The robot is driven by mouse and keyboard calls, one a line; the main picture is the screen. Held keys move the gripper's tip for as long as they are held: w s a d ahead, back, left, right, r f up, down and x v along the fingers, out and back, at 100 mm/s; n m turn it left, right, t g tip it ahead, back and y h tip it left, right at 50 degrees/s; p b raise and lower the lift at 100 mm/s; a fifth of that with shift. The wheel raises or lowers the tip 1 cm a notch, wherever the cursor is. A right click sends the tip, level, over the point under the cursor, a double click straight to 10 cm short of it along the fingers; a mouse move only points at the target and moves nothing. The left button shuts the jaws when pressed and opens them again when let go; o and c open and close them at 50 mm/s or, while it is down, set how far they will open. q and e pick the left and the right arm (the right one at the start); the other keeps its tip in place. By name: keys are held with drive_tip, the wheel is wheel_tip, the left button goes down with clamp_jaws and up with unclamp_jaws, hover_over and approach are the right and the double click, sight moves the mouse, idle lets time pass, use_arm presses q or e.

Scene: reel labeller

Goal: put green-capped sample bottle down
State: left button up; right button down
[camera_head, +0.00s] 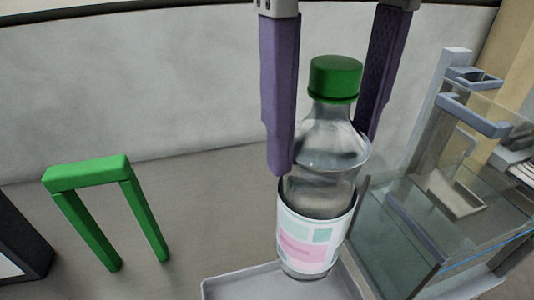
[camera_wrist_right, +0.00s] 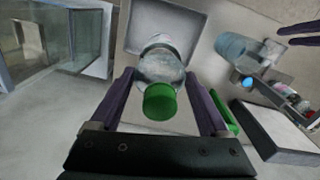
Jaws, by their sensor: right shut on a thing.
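The green-capped sample bottle (camera_head: 323,150) is clear, with a white, pink and teal label. It is upright in the head view. My right gripper (camera_head: 322,154) is shut on it, one purple finger on each side. The bottle's base is over a shallow grey tray (camera_head: 240,283); I cannot tell whether it touches the tray. In the right wrist view the bottle (camera_wrist_right: 160,67) is between the fingers, with the tray (camera_wrist_right: 132,35) beyond it. Two purple fingers of my left gripper (camera_wrist_right: 302,34) show at the right edge there, apart and empty.
A glass-walled device (camera_head: 400,235) stands close to the right of the bottle. A green, arch-shaped stand (camera_head: 88,174) is on the left, with a dark box (camera_head: 22,240) beside it. A bluish clear container (camera_wrist_right: 232,46) shows in the wrist view. The surface between arch and tray is clear.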

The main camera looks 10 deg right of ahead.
sight(307, 209)
drive_tip(key=f, duration=0.6)
drive_tip(key=f+b, duration=0.1)
drive_tip(key=f, duration=0.6)
drive_tip(key=f+b, duration=0.1)
drive_tip(key=f, duration=0.6)
drive_tip(key=shift+s+a+f, duration=0.15)
drive_tip(key=shift+a+f, duration=0.1)
drive_tip(key=shift+a, duration=0.15)
unclamp_jaws()
drive_tip(key=shift+f, duration=0.15)
wheel_tip(307, 209, up, 12)
drive_tip(key=shift+r, duration=0.2)
